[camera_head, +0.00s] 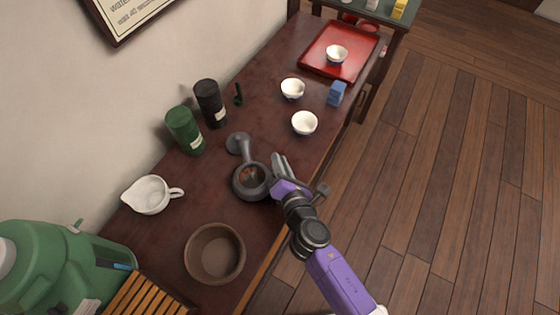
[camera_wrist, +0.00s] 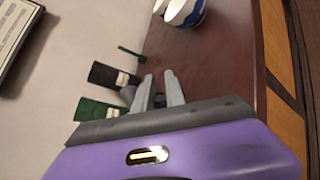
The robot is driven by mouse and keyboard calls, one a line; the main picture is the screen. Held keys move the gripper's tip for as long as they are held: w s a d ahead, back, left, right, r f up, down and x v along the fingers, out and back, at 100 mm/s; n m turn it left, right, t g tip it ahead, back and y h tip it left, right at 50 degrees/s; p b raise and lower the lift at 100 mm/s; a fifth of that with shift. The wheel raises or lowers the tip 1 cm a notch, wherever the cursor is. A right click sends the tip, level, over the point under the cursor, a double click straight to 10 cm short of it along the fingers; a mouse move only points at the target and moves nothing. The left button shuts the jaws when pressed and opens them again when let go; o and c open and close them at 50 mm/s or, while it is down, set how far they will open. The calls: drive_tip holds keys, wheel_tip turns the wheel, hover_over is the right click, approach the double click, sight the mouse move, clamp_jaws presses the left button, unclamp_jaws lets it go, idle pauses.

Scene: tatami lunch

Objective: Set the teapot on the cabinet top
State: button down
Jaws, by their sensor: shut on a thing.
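The dark grey teapot (camera_head: 264,192) has an open top with something reddish inside. Its side handle ends in a flared tip (camera_head: 238,142) pointing to the back wall. My gripper (camera_head: 279,166) is at the teapot's right side, its fingers closed in on it. In the wrist view my gripper's fingers (camera_wrist: 160,92) stand close together with a dark grey part between them; most of the teapot is hidden. I cannot tell whether the teapot rests on the long dark wooden top (camera_head: 277,118) or hangs just above it. Which surface is the cabinet is unclear.
A brown bowl (camera_head: 215,254), white pitcher (camera_head: 150,195), green canister (camera_head: 185,131) and black canister (camera_head: 210,104) stand nearby. White cups (camera_head: 304,123), a blue block (camera_head: 337,94) and a red tray (camera_head: 318,63) lie farther along. A green-topped stand (camera_head: 408,16) is at the far end.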

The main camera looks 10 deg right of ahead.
drive_tip(key=c, duration=1.3)
unclamp_jaws()
drive_tip(key=shift+f, duration=0.1)
